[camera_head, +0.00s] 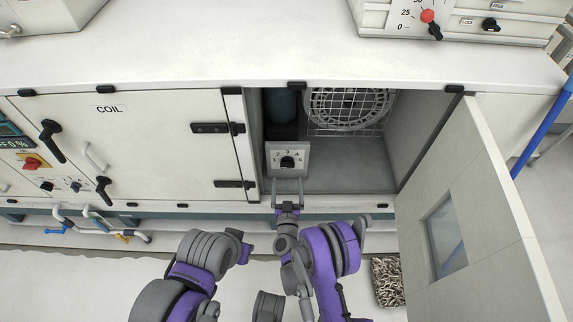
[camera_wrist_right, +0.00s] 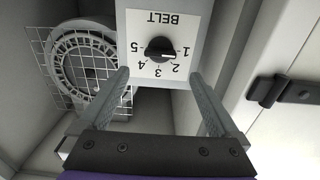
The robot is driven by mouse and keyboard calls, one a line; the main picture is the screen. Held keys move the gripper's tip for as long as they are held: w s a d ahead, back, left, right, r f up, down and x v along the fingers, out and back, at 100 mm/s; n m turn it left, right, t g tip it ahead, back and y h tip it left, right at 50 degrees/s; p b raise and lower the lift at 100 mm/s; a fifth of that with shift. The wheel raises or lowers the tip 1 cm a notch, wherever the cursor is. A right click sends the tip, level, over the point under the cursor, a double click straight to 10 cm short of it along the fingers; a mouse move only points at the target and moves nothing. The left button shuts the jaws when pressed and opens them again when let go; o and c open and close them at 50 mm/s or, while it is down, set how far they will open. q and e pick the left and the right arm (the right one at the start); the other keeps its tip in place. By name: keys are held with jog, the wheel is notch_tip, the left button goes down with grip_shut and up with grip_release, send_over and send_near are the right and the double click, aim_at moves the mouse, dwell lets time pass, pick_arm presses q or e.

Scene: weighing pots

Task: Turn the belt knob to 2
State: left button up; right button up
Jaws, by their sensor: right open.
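The belt knob (camera_wrist_right: 160,48) is a black dial on a white panel marked BELT (camera_wrist_right: 185,70), numbered 1 to 5. The wrist view shows the panel upside down, and the knob's pale mark appears to point towards 1. In the head view the knob (camera_head: 287,162) sits on the panel (camera_head: 272,170) inside an open cabinet bay. My right gripper (camera_wrist_right: 168,75) is open and empty, its two fingers spread in front of the panel. It also shows in the head view (camera_head: 288,181), just below the knob. The left arm shows, but I see no left gripper fingers.
The bay holds a fan behind a wire guard (camera_head: 350,108), right of the panel. The open door (camera_head: 480,200) stands to the right, and the closed COIL door (camera_head: 150,150) lies left. In the wrist view a black hinge (camera_wrist_right: 265,90) is at the right.

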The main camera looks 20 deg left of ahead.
aim_at(287, 167)
jog(key=x, duration=0.7)
jog(key=shift+w+a+f+b, duration=0.1)
jog(key=shift+w+f+b, duration=0.15)
jog(key=shift+b, duration=0.1)
jog(key=c, duration=1.4)
